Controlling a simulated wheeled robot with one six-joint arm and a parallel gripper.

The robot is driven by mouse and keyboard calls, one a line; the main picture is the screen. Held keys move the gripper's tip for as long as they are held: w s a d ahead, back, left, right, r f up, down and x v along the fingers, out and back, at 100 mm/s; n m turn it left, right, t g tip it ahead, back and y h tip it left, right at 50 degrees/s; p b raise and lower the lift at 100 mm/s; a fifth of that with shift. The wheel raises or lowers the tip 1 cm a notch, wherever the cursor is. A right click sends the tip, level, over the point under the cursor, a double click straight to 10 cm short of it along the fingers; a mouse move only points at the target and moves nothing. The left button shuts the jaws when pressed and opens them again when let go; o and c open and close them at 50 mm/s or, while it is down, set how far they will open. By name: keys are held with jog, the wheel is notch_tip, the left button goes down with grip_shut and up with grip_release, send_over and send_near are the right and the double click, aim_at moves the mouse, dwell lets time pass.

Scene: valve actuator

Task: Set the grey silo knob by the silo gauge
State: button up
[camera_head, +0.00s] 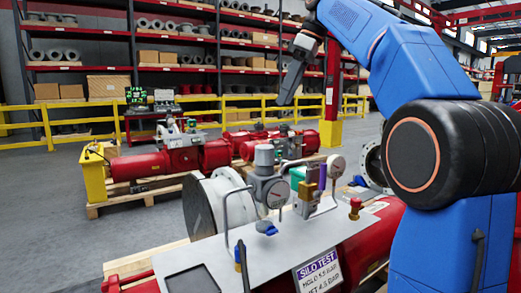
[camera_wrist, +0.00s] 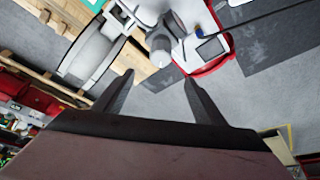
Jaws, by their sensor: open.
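A grey cylindrical knob (camera_head: 264,155) stands upright on top of a grey regulator. A round pale dial gauge (camera_head: 277,193) is on the regulator's front, below the knob; its reading is too small to make out. A sign reading "SILO TEST" (camera_head: 319,268) is on the panel's front edge. My gripper (camera_head: 285,92) hangs above and behind the knob in the head view, apart from it. In the wrist view its fingers (camera_wrist: 159,77) are spread and empty, with a pale grey round knob (camera_wrist: 160,62) just beyond the tips.
A second round gauge (camera_head: 336,165) stands to the right, near a brass-coloured block (camera_head: 310,190) and bent pipes. A small red knob (camera_head: 355,204) is farther right. A large grey flanged cylinder (camera_head: 205,210) is at left. Red actuators (camera_head: 140,167) lie on pallets behind; open floor is left.

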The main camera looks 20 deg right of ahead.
aim_at(265, 146)
jog(key=x, duration=1.7)
jog(key=c, duration=1.1)
